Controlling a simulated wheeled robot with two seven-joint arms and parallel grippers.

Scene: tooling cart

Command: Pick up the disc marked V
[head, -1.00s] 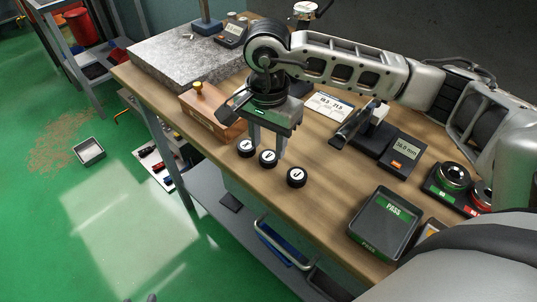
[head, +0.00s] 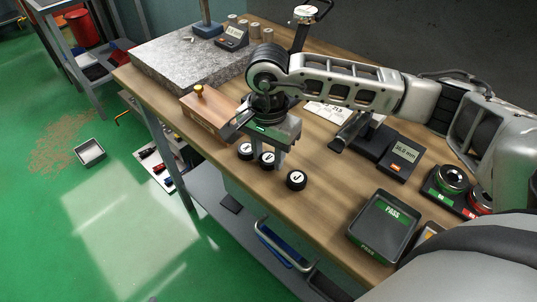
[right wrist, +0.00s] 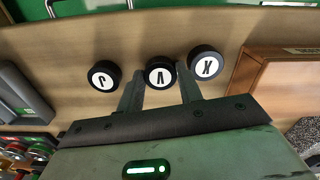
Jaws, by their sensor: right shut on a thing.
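The disc marked V (right wrist: 160,74) is black with a white face and is the middle one of a row of three. It stands on the wooden bench top and also shows in the head view (head: 267,160), partly hidden by a finger. My right gripper (right wrist: 160,90) points down and is shut on this disc, one finger on each side; it also shows in the head view (head: 270,154). The disc marked J (right wrist: 103,76) and a disc that looks marked X or K (right wrist: 206,63) stand close on either side. My left gripper is not in view.
A wooden block (head: 209,112) with a brass knob and a granite plate (head: 180,72) lie to the left. A measuring device (head: 385,148) and a black PASS tray (head: 385,226) are to the right. The bench's front edge is close to the discs.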

